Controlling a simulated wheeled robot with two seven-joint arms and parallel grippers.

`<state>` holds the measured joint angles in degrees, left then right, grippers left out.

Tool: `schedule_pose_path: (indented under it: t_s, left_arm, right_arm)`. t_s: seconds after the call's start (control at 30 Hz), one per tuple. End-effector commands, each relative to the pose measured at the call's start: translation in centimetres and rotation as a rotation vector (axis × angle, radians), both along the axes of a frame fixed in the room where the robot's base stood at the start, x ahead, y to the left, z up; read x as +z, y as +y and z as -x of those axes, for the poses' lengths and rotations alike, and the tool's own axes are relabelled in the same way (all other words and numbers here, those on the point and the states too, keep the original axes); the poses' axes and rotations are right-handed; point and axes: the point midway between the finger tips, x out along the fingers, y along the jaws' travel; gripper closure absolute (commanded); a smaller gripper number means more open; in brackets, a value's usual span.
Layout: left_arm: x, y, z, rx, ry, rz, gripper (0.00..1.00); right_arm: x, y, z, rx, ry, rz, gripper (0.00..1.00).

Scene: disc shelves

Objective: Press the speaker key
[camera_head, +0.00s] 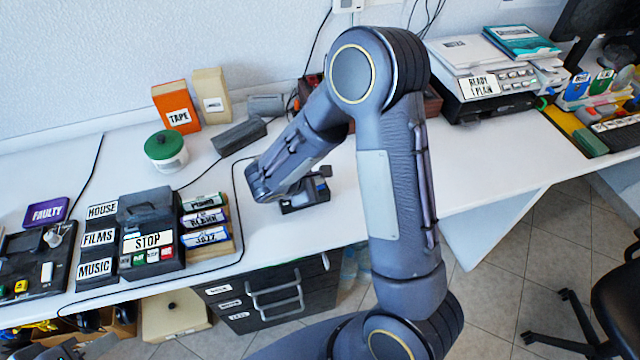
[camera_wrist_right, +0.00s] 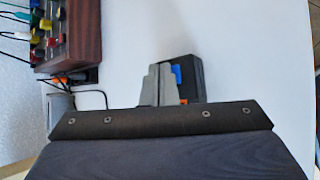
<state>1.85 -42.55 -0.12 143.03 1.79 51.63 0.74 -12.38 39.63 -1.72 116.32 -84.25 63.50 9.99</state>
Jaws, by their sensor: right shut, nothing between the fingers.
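A small black device (camera_head: 305,196) lies on the white table beside my right forearm. In the right wrist view the same black box (camera_wrist_right: 190,72) shows a blue patch (camera_wrist_right: 177,74) and a small orange patch at its near edge. I cannot read any marking on it, so I cannot tell which part is the speaker key. My right gripper (camera_wrist_right: 161,72) is shut and empty; its grey fingers cover the left part of the box. Whether they touch it I cannot tell. A grey part at the bottom left edge appears to be my left gripper (camera_head: 62,350), cut off by the frame.
Two dark grey blocks (camera_head: 240,134) stand by the wall. A wooden-sided mixer (camera_wrist_right: 80,35) is nearby.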

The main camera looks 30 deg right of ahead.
Motion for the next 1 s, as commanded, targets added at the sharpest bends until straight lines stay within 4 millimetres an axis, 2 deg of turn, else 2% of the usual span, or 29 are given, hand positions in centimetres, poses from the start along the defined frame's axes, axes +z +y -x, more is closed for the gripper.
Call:
schedule_pose_path:
  t_s: [0.47, 0.8, 1.0]
  left_arm:
    - [-0.4, 0.0, 0.0, 0.000, 0.000, 0.000, 0.64]
    - [0.3, 0.0, 0.0, 0.000, 0.000, 0.000, 0.64]
    - [0.2, 0.0, 0.0, 0.000, 0.000, 0.000, 0.64]
  right_arm:
    - [-0.3, 0.0, 0.0, 0.000, 0.000, 0.000, 1.00]
    - [1.1, 0.0, 0.0, 0.001, -0.001, 0.000, 1.00]
    - [1.1, 0.0, 0.0, 0.000, 0.000, 0.000, 1.00]
